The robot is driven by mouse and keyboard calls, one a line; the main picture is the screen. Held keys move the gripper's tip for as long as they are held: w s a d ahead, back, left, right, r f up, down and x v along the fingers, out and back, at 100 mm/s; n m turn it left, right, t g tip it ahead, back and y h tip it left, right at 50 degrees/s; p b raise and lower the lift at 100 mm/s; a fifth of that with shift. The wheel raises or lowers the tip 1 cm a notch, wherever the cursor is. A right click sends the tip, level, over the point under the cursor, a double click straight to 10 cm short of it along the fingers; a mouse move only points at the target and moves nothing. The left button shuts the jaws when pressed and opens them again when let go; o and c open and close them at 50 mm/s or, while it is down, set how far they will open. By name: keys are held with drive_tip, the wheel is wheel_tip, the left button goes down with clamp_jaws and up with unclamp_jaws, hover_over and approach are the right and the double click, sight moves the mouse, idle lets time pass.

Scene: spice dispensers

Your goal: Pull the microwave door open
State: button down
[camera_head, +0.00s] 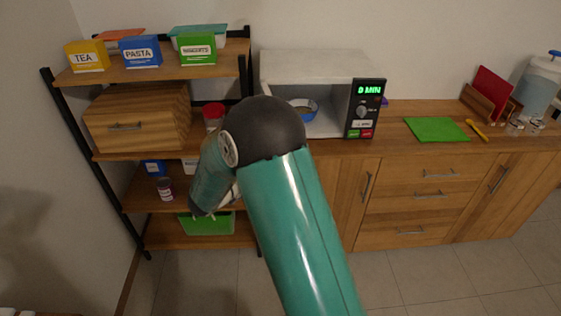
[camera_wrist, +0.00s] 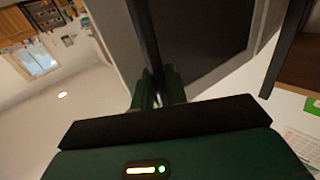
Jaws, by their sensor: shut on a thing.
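The white microwave (camera_head: 318,64) stands on the wooden counter with a dark control panel (camera_head: 365,106) at its right. Its front is open, and a blue bowl (camera_head: 309,113) shows inside. In the wrist view the door has a grey frame and a dark window (camera_wrist: 210,35). A dark bar handle (camera_wrist: 145,38) runs along it. My gripper (camera_wrist: 158,88) is shut on this handle. In the head view my arm hides the gripper and most of the door.
A shelf rack (camera_head: 105,158) with boxes, a wooden bread box (camera_head: 137,120) and jars stands left of the counter. A green mat (camera_head: 436,129) lies right of the microwave. The tiled floor (camera_head: 420,270) in front is clear.

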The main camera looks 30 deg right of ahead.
drive_tip(key=shift+w+a, duration=0.35)
drive_tip(key=shift+a, duration=0.25)
drive_tip(key=c, duration=1.5)
unclamp_jaws()
drive_tip(key=shift+o, duration=0.2)
drive_tip(key=v, duration=1.3)
drive_tip(key=shift+a, duration=0.35)
drive_tip(key=shift+s, duration=0.1)
